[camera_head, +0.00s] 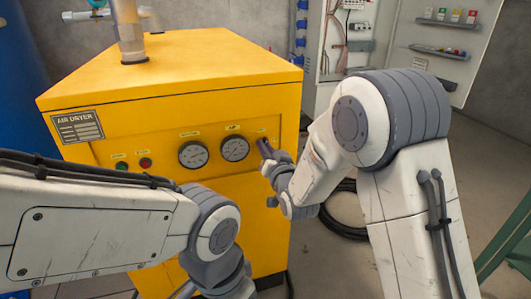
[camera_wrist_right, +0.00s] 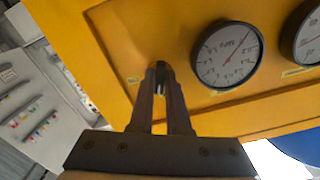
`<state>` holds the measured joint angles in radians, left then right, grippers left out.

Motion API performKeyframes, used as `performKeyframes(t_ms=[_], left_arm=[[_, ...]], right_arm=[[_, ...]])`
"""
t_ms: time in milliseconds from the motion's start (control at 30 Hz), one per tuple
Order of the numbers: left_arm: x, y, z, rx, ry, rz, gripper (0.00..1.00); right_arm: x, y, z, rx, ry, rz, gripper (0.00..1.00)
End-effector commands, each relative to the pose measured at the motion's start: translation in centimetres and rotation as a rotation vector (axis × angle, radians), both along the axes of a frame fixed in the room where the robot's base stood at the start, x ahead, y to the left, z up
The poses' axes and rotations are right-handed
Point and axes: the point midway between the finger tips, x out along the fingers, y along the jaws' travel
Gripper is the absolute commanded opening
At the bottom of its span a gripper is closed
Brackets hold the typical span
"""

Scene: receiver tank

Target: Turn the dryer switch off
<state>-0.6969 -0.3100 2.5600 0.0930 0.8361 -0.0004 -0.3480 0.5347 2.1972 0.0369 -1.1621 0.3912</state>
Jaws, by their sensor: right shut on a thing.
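The yellow air dryer (camera_head: 190,70) stands ahead, with a label plate, a green and a red lamp and two round gauges on its front panel. My right gripper (camera_head: 265,150) is at the right end of this panel, right of the gauges. In the right wrist view, my right gripper (camera_wrist_right: 161,80) has its fingertips closed on the small dark dryer switch (camera_wrist_right: 160,66) at the panel. The fingers mostly hide the switch, so its turned position cannot be told. My left arm crosses the lower left; its fingers are out of view.
The right gauge (camera_head: 235,148) is close to my right gripper. A metal pipe (camera_head: 129,35) rises from the dryer's top. An open electrical cabinet (camera_head: 345,35) stands behind at the right. A black hose (camera_head: 345,215) lies coiled on the floor.

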Motion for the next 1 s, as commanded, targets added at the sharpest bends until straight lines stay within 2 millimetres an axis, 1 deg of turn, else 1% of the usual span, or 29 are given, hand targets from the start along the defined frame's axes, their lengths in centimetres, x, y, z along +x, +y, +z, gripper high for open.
performKeyframes(t_ms=[33,100,300,500,700,1000], left_arm=[[0.0,0.0,-0.5,0.0,0.0,0.0,0.5],[0.0,0.0,-0.9,0.0,0.0,0.0,0.5],[0.0,0.0,-1.6,0.0,0.0,0.0,0.5],[0.0,0.0,-2.0,0.0,0.0,0.0,0.5],[0.0,0.0,-2.3,0.0,0.0,0.0,0.5],[0.0,0.0,-2.3,0.0,0.0,0.0,0.5]], right_arm=[[0.0,0.0,-0.4,-0.04,-0.011,0.0,0.0],[-0.1,0.0,-0.3,-0.097,-0.029,0.0,0.0],[-0.1,0.0,-0.3,-0.238,-0.073,0.001,0.0],[-0.1,0.0,-0.2,-0.335,-0.105,0.0,0.0],[-0.1,0.0,-0.2,-0.387,-0.12,0.001,0.0],[-0.1,0.0,-0.2,-0.405,-0.125,0.001,0.0]])
